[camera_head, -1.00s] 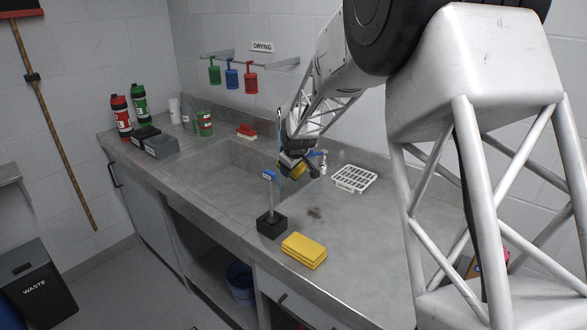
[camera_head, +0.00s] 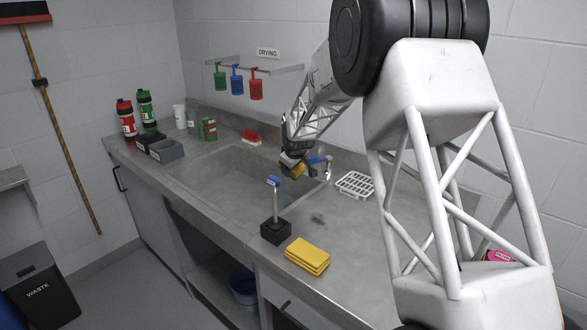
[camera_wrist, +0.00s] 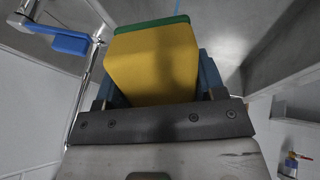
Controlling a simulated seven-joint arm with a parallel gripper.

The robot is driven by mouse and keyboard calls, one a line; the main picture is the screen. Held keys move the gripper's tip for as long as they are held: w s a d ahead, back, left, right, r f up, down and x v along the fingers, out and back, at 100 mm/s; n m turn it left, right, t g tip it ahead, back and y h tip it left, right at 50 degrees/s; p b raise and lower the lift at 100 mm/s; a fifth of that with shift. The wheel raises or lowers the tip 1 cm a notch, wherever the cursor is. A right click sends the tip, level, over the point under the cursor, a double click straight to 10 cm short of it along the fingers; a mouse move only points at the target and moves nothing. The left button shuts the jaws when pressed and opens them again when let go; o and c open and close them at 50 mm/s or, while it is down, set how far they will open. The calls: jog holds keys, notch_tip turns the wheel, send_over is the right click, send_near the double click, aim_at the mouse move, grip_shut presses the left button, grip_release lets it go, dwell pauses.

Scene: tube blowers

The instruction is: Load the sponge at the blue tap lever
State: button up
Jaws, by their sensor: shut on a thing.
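My gripper (camera_head: 292,172) is shut on a yellow sponge with a green layer (camera_wrist: 155,62). It holds the sponge above the sink's right end; the sponge is small and partly hidden in the head view. In the wrist view the sponge fills the space between the jaws. The blue tap lever (camera_head: 318,159) is just right of my gripper in the head view, on a chrome tap (camera_head: 328,172). In the wrist view the blue lever (camera_wrist: 70,43) is at the upper left, apart from the sponge.
A blue-topped post on a black base (camera_head: 276,232) stands at the counter's front edge, beside a stack of yellow sponges (camera_head: 307,255). A white rack (camera_head: 354,185) lies right of the tap. The sink basin (camera_head: 225,178) is open to the left.

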jog(key=shift+w+a+f, duration=0.15)
jog(key=shift+w, duration=0.85)
jog(key=shift+s, duration=0.15)
jog(key=s+d, duration=0.1)
jog(key=s, duration=0.6)
jog(key=shift+s, duration=0.35)
dwell(0.5)
dwell(1.5)
jog(key=s+r, duration=0.4)
jog(key=s, duration=0.1)
jog(key=shift+d, duration=0.35)
dwell(0.4)
jog(key=shift+w+d, duration=0.1)
jog(key=shift+d, duration=0.05)
dwell(0.6)
jog(key=w+d+r+m+g+h, duration=0.1)
jog(key=w+d+r+m+h, duration=0.2)
jog(key=d+m, duration=0.5)
jog(key=shift+r+m+h, duration=0.8)
jog(key=shift+r+m, duration=0.1)
jog(key=shift+r, duration=0.05)
